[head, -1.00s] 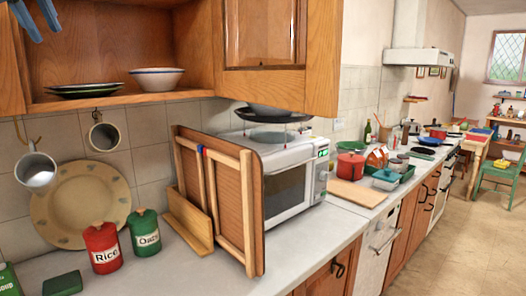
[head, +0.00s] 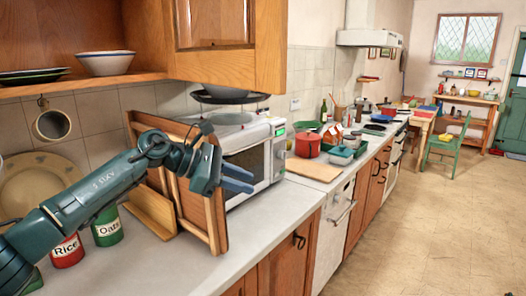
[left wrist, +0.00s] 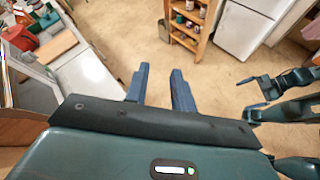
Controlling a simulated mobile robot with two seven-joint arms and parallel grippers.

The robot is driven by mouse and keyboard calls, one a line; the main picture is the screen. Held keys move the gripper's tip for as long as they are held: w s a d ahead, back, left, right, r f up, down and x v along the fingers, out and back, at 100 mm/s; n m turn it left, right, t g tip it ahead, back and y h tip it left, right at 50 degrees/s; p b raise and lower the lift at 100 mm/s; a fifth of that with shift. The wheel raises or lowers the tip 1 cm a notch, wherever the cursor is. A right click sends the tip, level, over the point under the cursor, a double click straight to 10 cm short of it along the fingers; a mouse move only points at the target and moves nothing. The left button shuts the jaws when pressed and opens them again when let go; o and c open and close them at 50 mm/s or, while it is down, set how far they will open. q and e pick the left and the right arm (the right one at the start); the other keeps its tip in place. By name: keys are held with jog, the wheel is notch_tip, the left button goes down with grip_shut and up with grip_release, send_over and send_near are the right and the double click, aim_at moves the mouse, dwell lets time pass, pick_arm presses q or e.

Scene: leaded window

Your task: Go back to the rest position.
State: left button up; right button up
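My left gripper (head: 252,179) is held in the air in front of the wooden frame rack beside the microwave in the head view. Its blue fingers also show in the left wrist view (left wrist: 160,72), apart with nothing between them, over the floor. My left arm comes in from the lower left and hides part of the plate and canisters. Part of my right arm, with its gripper (left wrist: 250,98), shows at the right of the left wrist view.
The wooden rack (head: 216,205) stands close behind my left gripper, beside the white microwave (head: 245,158). Rice (head: 68,251) and Oats (head: 107,228) canisters stand below my arm. A wall cupboard (head: 225,45) hangs above. The floor (head: 430,225) to the right is open.

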pick_arm(q)
jog(key=s+d+f+n+t+h, duration=0.1)
jog(key=s+d+f+n+h, duration=0.55)
jog(key=f+n, duration=0.2)
jog(key=s+a+f+n+t+y, duration=0.35)
jog(key=f+n, duration=0.35)
jog(key=n, duration=0.4)
jog(key=s+a+f+n+t+y, duration=0.35)
jog(key=f+n, duration=0.35)
jog(key=n, duration=0.4)
jog(key=s+a+f+n+t+y, duration=0.4)
jog(key=f+n, duration=0.3)
jog(key=n, duration=0.5)
jog(key=s+a+f+n+g+y, duration=0.2)
jog(key=s+a+f+n, duration=0.1)
jog(key=s+f+n, duration=0.2)
jog(key=s+a+f+n+g+y, duration=0.3)
jog(key=s+f+n, duration=0.2)
jog(key=s, duration=0.5)
notch_tip(320, 180, down, 2)
jog(key=shift+s+f, duration=0.1)
jog(key=shift+s, duration=0.2)
